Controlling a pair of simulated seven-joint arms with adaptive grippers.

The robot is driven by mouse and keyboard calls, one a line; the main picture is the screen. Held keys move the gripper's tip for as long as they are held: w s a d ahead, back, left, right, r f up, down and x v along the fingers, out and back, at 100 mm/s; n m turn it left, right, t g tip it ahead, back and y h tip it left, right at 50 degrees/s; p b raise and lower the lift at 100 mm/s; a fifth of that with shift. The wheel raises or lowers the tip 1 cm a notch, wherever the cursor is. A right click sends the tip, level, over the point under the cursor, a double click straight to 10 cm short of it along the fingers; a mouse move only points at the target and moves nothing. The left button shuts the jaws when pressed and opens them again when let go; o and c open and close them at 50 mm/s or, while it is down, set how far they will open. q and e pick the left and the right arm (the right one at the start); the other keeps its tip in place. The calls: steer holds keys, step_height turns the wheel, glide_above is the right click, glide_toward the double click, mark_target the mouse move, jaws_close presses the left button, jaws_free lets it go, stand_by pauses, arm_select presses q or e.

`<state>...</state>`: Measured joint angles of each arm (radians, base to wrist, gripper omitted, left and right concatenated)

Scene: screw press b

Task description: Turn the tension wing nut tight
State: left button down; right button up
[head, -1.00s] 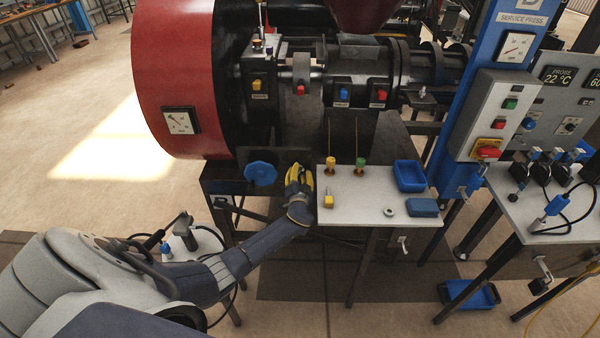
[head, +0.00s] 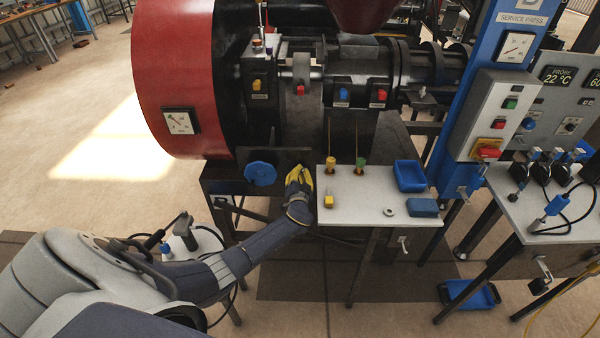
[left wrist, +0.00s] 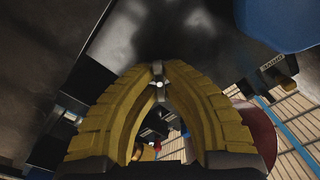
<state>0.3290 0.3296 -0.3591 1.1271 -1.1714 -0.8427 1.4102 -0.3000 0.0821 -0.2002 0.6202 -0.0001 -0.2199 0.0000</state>
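My left gripper (head: 300,170) has yellow fingers and is at the black plate under the press, right of the blue handwheel (head: 261,173). In the left wrist view its fingertips (left wrist: 158,76) come together on a small grey metal piece, the wing nut (left wrist: 160,88). The gripper looks shut on it. Most of the nut is hidden between the fingertips, so how its wings are turned cannot be told. In the head view the nut is hidden behind the fingers. My right gripper is not in view.
The handwheel is close to the left of the gripper. A white side table (head: 375,205) stands close to the right, with a yellow block (head: 328,202), a blue bin (head: 410,176) and a metal ring (head: 389,212). The red press drum (head: 170,70) is above left.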

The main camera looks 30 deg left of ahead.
arm_select(q)
steer(key=m, duration=0.4)
steer(key=shift+m, duration=0.4)
steer(key=m, duration=0.5)
steer(key=shift+f, duration=0.1)
steer(key=m, duration=0.9)
steer(key=shift+f+m, duration=0.1)
steer(key=shift+m, duration=0.3)
steer(key=c, duration=1.5)
jaws_free()
